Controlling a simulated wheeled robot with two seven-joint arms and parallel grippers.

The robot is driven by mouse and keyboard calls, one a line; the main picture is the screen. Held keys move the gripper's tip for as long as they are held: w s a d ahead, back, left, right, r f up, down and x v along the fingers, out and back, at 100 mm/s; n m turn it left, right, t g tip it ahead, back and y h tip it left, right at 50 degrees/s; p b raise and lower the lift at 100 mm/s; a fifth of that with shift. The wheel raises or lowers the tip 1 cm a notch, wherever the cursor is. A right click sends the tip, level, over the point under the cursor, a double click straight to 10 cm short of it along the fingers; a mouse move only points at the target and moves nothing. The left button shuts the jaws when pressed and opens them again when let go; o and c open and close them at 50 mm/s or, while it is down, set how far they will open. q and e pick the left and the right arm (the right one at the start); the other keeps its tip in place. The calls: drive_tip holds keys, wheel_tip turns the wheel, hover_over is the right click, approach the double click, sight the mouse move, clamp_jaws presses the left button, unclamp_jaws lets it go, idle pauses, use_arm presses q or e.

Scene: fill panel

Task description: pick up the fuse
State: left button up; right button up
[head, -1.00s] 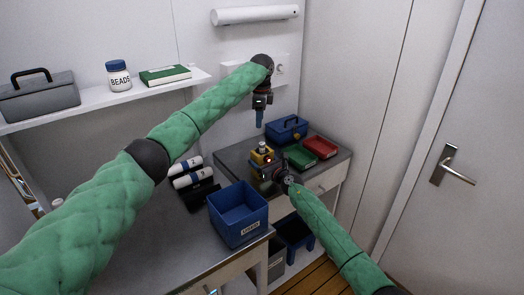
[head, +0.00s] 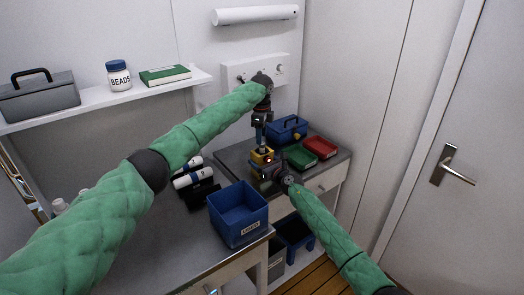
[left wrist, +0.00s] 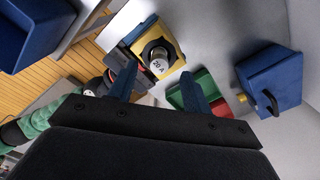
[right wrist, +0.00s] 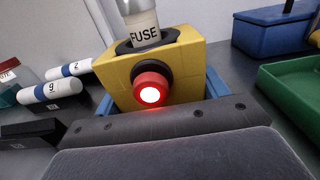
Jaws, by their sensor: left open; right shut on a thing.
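The fuse (right wrist: 142,26) is a pale cylinder labelled FUSE, standing upright in the top of a yellow holder box (right wrist: 188,58) with a lit red button (right wrist: 150,92). In the left wrist view the fuse (left wrist: 159,62) shows end-on, in the dark round socket of the yellow holder (left wrist: 172,45). My left gripper (left wrist: 160,82) is open and points down, with its blue fingers spread and the fuse between and beyond them. In the head view the left gripper (head: 260,136) hangs just above the yellow holder (head: 262,155). My right gripper (head: 270,170) is shut on the yellow holder.
A blue bin (head: 238,215) stands on the bench at the front. A green tray (head: 300,157), a red tray (head: 320,147) and a blue box (head: 287,128) lie behind and right of the holder. White cylinders (head: 188,172) lie on a black rack to the left.

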sight(262, 149)
use_arm(q)
wheel_tip(262, 149, down, 5)
drive_tip(key=shift+d, duration=0.15)
drive_tip(key=shift+c, duration=0.2)
clamp_jaws()
